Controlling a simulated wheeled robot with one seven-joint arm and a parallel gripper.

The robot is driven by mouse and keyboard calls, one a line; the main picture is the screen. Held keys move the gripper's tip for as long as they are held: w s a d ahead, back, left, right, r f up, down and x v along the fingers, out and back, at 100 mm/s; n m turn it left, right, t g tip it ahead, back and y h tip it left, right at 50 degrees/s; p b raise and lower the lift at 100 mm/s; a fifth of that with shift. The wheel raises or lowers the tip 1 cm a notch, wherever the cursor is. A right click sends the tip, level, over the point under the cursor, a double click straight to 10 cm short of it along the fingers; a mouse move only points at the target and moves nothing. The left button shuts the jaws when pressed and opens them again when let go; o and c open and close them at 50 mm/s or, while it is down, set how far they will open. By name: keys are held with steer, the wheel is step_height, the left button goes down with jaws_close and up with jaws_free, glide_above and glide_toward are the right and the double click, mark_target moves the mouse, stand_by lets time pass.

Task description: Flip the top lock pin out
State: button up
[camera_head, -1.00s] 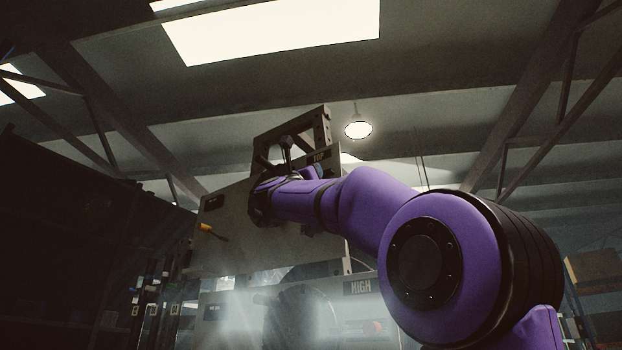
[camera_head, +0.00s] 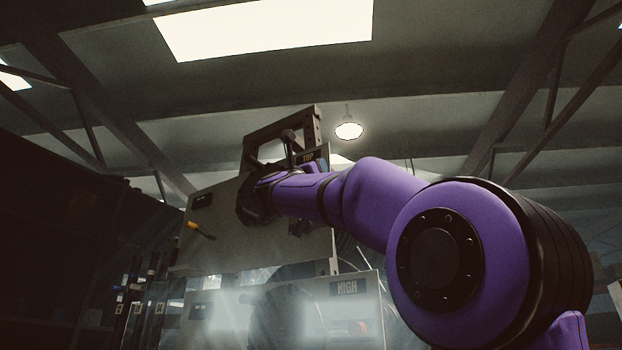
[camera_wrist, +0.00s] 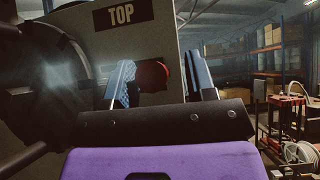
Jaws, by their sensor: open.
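In the wrist view, a red rounded part (camera_wrist: 152,76), which looks like the top lock pin's knob, sits on the grey panel (camera_wrist: 150,45) below the TOP label (camera_wrist: 121,14). My gripper (camera_wrist: 163,78) is open, with its two blue-padded fingers apart. The red part shows between the fingers, nearer the left one, which partly covers it. I cannot tell whether they touch.
A yellow-tipped handle (camera_head: 200,231) sticks out of the panel's left side. A lower panel with a HIGH label (camera_head: 346,287) stands below. A dark round part (camera_wrist: 45,80) is close on the wrist view's left. Shelves and a red cart (camera_wrist: 288,105) stand back right.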

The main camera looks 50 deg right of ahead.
steer(key=shift+a, duration=0.1)
steer(key=v, duration=1)
steer(key=shift+a+f, duration=0.2)
steer(key=shift+f, duration=0.1)
step_height(320, 180, down, 31)
steer(key=m+t+y, duration=0.3)
steer(key=m+y, duration=0.5)
steer(key=y, duration=0.6)
steer(key=s+a+f+m+y, duration=0.3)
steer(key=a+f+m+y, duration=0.1)
steer(key=f, duration=0.4)
steer(key=s+a+f+m+g+y, duration=0.1)
steer(key=s+a+f+m+y, duration=0.1)
steer(key=f, duration=0.6)
steer(key=s+a+f+m+y, duration=0.3)
steer(key=a+f+m+y, duration=0.2)
steer(key=f, duration=0.4)
steer(key=a+y, duration=0.1)
steer(key=a, duration=0.1)
steer(key=shift+s+a+m+g+y, duration=0.3)
steer(key=shift+a+y, duration=0.05)
steer(key=shift+y, duration=0.05)
steer(key=shift+o, duration=0.5)
steer(key=shift+f, duration=0.1)
